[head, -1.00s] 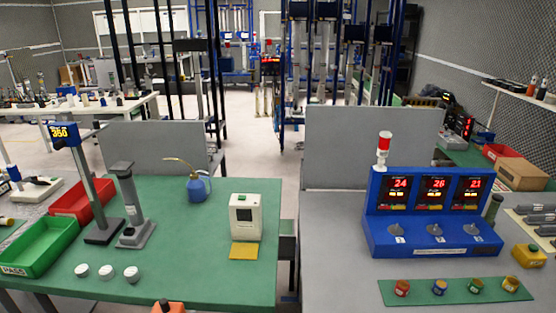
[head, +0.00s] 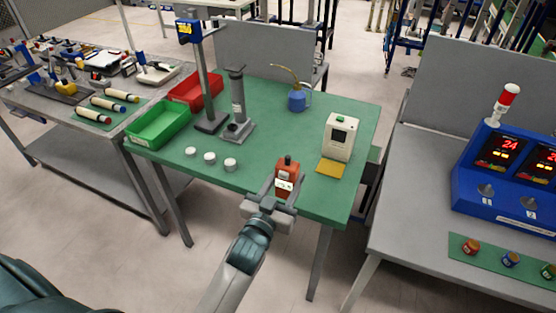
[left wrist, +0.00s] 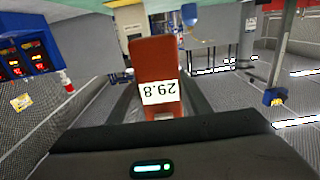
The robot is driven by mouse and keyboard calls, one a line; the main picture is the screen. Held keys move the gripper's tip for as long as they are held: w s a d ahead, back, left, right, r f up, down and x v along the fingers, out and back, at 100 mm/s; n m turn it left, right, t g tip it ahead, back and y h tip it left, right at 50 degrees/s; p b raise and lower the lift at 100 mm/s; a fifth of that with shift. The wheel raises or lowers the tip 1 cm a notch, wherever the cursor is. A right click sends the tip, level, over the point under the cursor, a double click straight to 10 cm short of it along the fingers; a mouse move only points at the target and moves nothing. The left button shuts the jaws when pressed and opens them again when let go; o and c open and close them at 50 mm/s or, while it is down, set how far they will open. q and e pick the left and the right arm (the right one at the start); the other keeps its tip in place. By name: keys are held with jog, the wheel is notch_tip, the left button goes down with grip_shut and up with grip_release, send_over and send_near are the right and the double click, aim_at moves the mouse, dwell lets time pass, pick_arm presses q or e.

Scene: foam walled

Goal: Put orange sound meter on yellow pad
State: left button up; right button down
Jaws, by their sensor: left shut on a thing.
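The orange sound meter (head: 288,176) is between the fingers of my left gripper (head: 280,188), over the front edge of the green table. My left gripper is shut on it. In the left wrist view the sound meter (left wrist: 157,75) fills the space between the fingers, with a label reading 29.8 that appears upside down. The yellow pad (head: 331,168) lies flat on the table to the right of the sound meter, in front of a white device. The pad is bare. My right gripper is not in view.
The white device (head: 341,136) stands just behind the pad. Three white round pieces (head: 210,158) lie left of the gripper. A grey stand (head: 238,110), a blue oil can (head: 297,100), a green bin (head: 158,125) and a red bin (head: 196,90) stand farther back. Table between sound meter and pad is clear.

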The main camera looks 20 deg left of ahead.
pick_arm(q)
jog(key=w+r+p, duration=0.2)
jog(key=w+p, duration=0.1)
jog(key=w, duration=0.7)
jog(key=shift+w+d+p, duration=0.2)
jog(key=shift+d+p, duration=0.05)
jog(key=shift+p, duration=0.05)
